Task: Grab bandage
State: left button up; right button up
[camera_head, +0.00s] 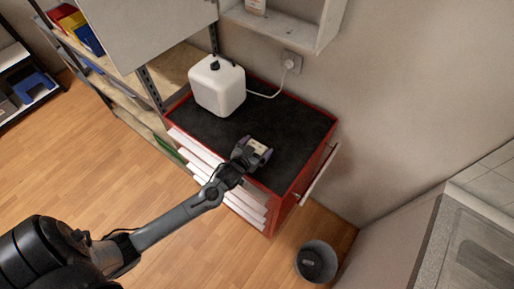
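A small pale beige item (257,147), probably the bandage, shows at the fingers of my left gripper (256,150). The gripper is over the black top of the red tool cabinet (210,131), near its front edge. The two fingers stand apart on either side of the beige item. The view is too small to tell whether they touch it, or whether it rests on the cabinet top. My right gripper does not show.
A white canister (217,86) with a black cap stands at the cabinet's back left. A white cable runs from it to a wall socket (292,61). Shelves (110,75) stand at left, a grey bin (316,261) on the floor at right. The cabinet top's right side is clear.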

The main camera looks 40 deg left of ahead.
pick_arm(q)
jog(key=c, duration=0.7)
jog(key=shift+r, duration=0.15)
